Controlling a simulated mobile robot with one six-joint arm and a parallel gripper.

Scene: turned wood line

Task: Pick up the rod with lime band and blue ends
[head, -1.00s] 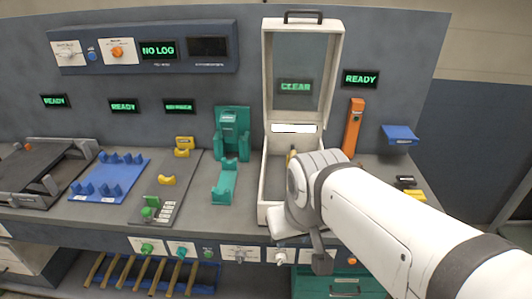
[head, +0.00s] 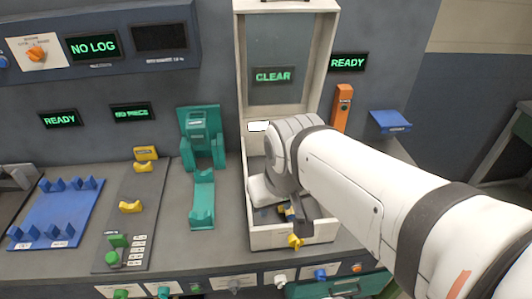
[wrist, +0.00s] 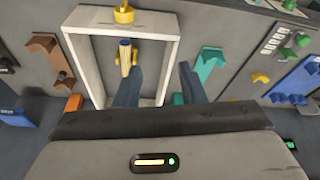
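In the wrist view, a slim piece with a blue end (wrist: 125,45) sits in a yellow holder (wrist: 133,58) inside the white box. I cannot make out a lime band or a second blue end, so I cannot tell whether it is the rod. In the head view, a small blue and yellow part (head: 288,213) shows beside my gripper, mostly hidden by it. My gripper (wrist: 160,75) is open, its two dark fingers apart over the box with nothing visible between them. The left finger is close to the yellow holder.
The white box (head: 275,238) has walls, a raised clear lid and a yellow knob (head: 296,242) in front. Left of it stand a teal fixture (head: 203,185), yellow cradles (head: 131,207) and a blue rack (head: 50,222). An orange post (head: 341,108) and blue holder (head: 389,122) stand to the right.

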